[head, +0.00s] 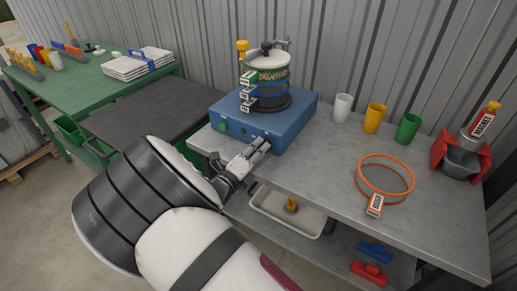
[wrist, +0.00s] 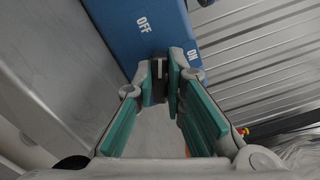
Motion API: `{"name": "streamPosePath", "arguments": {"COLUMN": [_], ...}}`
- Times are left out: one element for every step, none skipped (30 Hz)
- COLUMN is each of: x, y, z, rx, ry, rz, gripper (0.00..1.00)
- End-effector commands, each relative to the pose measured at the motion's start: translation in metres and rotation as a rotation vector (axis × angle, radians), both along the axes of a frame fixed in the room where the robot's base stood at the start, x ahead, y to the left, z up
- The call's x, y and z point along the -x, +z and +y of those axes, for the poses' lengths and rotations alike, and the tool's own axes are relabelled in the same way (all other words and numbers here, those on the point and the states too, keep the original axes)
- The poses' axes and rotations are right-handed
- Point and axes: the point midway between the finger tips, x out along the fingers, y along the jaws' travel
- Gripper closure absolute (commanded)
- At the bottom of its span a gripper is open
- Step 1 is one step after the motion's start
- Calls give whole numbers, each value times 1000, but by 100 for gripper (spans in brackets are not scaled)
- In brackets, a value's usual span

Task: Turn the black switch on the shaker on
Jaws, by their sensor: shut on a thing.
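The shaker (head: 285,120) is a blue box on the grey bench, with a stack of sieves (head: 267,82) clamped on top. Its blue face also fills the top of the wrist view (wrist: 125,45), with white OFF and ON labels. My gripper (head: 263,147) is at the lower right of the shaker's front face. In the wrist view my gripper (wrist: 167,80) has its fingertips closed around the black switch (wrist: 161,78), between the OFF and ON labels. The fingers hide most of the switch, so I cannot tell which way it is set.
A green knob (head: 222,126) is on the shaker's front left. White, yellow and green cups (head: 375,118) stand to the right, with an orange ring (head: 386,158) in front of them. A red holder (head: 440,155) is at the far right. A white tray (head: 262,212) sits below the bench top.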

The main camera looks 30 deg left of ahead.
Motion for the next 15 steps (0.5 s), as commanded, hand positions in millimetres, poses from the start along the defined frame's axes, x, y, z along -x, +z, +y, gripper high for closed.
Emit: {"name": "streamPosePath", "arguments": {"x": [-1, -1, -1, -1, -1, -1, -1, -1, -1, -1, -1, -1, -1, -2, -2], "y": [0, 0, 0, 0, 0, 0, 0, 0, 0, 0, 0, 0, 0, 0, 0], "z": [-1, -1, -1, -1, -1, -1, -1, -1, -1, -1, -1, -1, -1, -1, -1], "rx": [-6, -12, -23, -32, -43, -62, -76, -94, -119, -139, -163, -194, -219, -245, -282], "ry": [-1, -1, -1, -1, -1, -1, -1, -1, -1, -2, -2, -2, -2, -2, -2], "rz": [0, -1, -1, -2, -3, -4, -6, -7, -9, -10, -12, -14, -16, -18, -21], "gripper": [100, 100, 100, 100, 100, 100, 100, 100, 100, 100, 100, 100, 100, 100, 100]}}
